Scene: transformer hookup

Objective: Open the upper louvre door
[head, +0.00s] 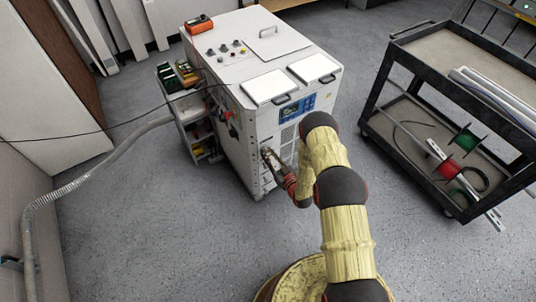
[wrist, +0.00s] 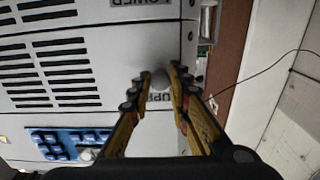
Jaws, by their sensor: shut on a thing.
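The upper louvre door (wrist: 115,62) is a pale grey panel with dark slots on the cabinet front, seen upside down in the wrist view. Its round grey knob (wrist: 160,79) sits beside a label, partly hidden by the fingers, that seems to read UPPER. My gripper (wrist: 157,82) is shut on the knob, one finger on each side. In the head view my gripper (head: 267,155) reaches the cabinet front, and my arm hides part of that face. I see no clear gap at the door; it appears closed.
The white cabinet (head: 245,110) has a blue panel (head: 297,108) on its front. A small tool cart (head: 196,135) stands at its left. A black trolley (head: 420,118) with spools stands to the right. A grey hose (head: 85,165) runs at left. The floor before the cabinet is clear.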

